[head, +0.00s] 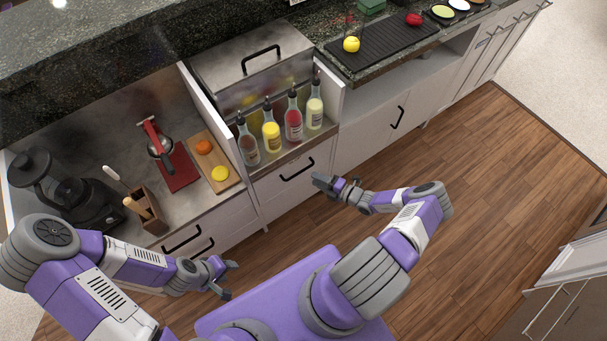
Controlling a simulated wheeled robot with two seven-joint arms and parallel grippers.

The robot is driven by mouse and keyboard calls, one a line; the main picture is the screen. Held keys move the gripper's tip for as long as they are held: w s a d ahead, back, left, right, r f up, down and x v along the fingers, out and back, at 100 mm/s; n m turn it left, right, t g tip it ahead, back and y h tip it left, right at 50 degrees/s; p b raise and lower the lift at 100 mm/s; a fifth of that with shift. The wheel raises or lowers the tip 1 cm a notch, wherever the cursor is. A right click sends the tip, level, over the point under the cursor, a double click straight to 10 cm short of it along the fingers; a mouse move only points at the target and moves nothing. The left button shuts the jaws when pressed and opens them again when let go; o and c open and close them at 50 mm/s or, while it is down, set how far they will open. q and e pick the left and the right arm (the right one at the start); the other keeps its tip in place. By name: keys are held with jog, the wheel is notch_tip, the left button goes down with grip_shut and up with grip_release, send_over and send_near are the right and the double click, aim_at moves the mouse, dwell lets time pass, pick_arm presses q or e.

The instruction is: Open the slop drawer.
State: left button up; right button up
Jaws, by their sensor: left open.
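No drawer shows a readable label, so I cannot tell which is the slop drawer. A white drawer front with a black bar handle (297,168) is below the bottles, and it looks shut. Two more black handles, an upper one (182,240) and a lower one (196,254), are on the left cabinet, whose fronts look shut. My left gripper (230,279) is open and empty, in front of the left cabinet and apart from its handles. My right gripper (334,186) is just right of and below the middle handle in the picture; I cannot tell its jaw state or any contact.
Several bottles (270,137) stand in a rail above the middle drawer. A cabinet handle (397,117) is further right. Wooden floor (480,190) is clear to the right.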

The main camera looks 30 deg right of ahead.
jog(key=b+x, duration=0.1)
jog(key=x, duration=0.6)
jog(key=shift+a, duration=0.15)
grip_shut()
